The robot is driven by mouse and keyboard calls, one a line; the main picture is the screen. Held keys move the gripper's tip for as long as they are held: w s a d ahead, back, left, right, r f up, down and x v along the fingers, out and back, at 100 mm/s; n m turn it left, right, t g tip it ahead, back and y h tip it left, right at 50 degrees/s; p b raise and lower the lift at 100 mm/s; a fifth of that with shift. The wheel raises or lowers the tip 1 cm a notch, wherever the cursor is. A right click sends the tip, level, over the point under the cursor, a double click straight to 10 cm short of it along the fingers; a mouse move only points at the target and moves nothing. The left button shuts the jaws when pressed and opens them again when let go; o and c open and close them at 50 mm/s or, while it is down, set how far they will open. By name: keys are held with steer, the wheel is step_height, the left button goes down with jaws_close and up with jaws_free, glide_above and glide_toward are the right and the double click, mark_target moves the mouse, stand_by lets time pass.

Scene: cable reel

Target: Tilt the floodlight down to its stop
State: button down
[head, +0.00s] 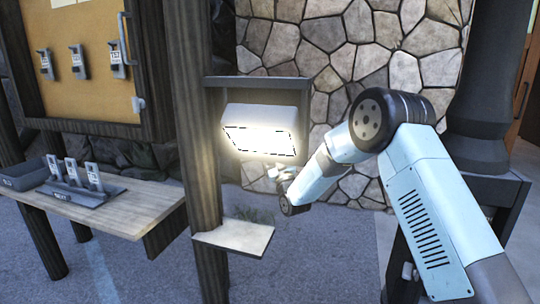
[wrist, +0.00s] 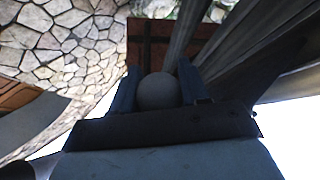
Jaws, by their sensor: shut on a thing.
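The floodlight (head: 268,113) is a pale box with a bright, lit face, hung in a dark frame on a wooden post in the head view. Its lit face is turned forward and somewhat downward. My gripper (head: 277,172) is just below the floodlight's lower right part. In the wrist view my gripper (wrist: 157,88) has its two blue fingers on either side of a grey round knob (wrist: 157,92) and is shut on it. The knob's joint to the floodlight is hidden in both views.
A small pale shelf (head: 238,237) juts from the wooden post (head: 200,190) below the floodlight. A stone wall (head: 350,60) stands behind. At left are a wooden bench (head: 130,205) with a grey bin (head: 25,175) and a rack (head: 80,190), under a board (head: 88,25) with hanging devices.

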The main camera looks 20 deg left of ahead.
steer(key=shift+w+d+r, duration=0.1)
steer(key=c, duration=0.6)
jaws_free()
steer(key=v, duration=1.4)
steer(key=shift+w, duration=0.1)
